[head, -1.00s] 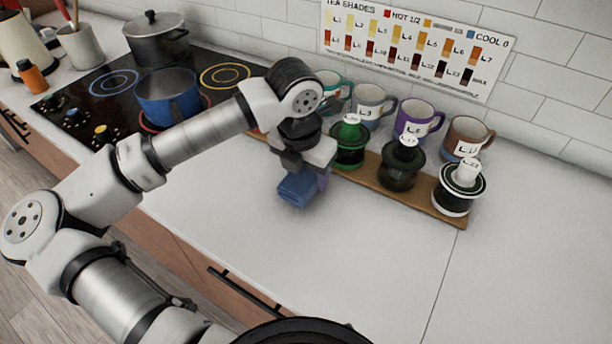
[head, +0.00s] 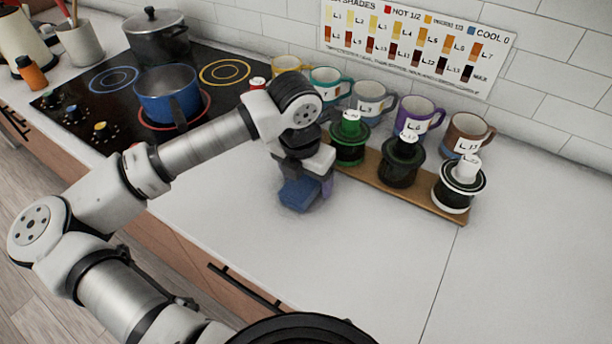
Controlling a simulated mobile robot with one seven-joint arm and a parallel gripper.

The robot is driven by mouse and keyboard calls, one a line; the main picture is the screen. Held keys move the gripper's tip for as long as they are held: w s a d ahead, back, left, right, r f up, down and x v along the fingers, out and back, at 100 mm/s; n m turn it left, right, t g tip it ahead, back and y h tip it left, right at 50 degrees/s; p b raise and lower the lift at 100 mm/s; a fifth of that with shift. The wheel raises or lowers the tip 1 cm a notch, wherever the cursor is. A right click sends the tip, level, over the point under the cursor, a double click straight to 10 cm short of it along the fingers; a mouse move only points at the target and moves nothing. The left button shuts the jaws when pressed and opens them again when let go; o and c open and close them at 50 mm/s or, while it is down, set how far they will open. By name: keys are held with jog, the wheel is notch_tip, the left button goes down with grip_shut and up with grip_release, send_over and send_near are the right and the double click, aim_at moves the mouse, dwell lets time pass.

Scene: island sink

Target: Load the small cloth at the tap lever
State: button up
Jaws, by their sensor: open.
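My gripper (head: 308,192) is in the head view, pointing down over the bare white counter in front of the left end of the wooden rack. A blue block-like part and a purple part show at its end, and they look like its two fingers. It is open, and I see nothing held between them. I cannot make out a small cloth or a tap lever in this view.
A wooden rack (head: 430,205) holds several lidded infusers, with several mugs, such as a purple mug (head: 418,118), behind it. A blue pot (head: 168,95) sits on the black cooktop (head: 75,98). The counter (head: 370,260) is clear at front and right.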

aim_at(301, 181)
jog(key=shift+r, duration=0.1)
jog(key=shift+r+p, duration=0.25)
jog(key=shift+p, duration=0.05)
notch_tip(301, 181, up, 11)
jog(key=s+a+b, duration=0.1)
jog(key=b, duration=0.1)
jog(key=shift+s+r, duration=0.2)
jog(key=shift+s, duration=0.1)
jog(key=shift+c, duration=0.5)
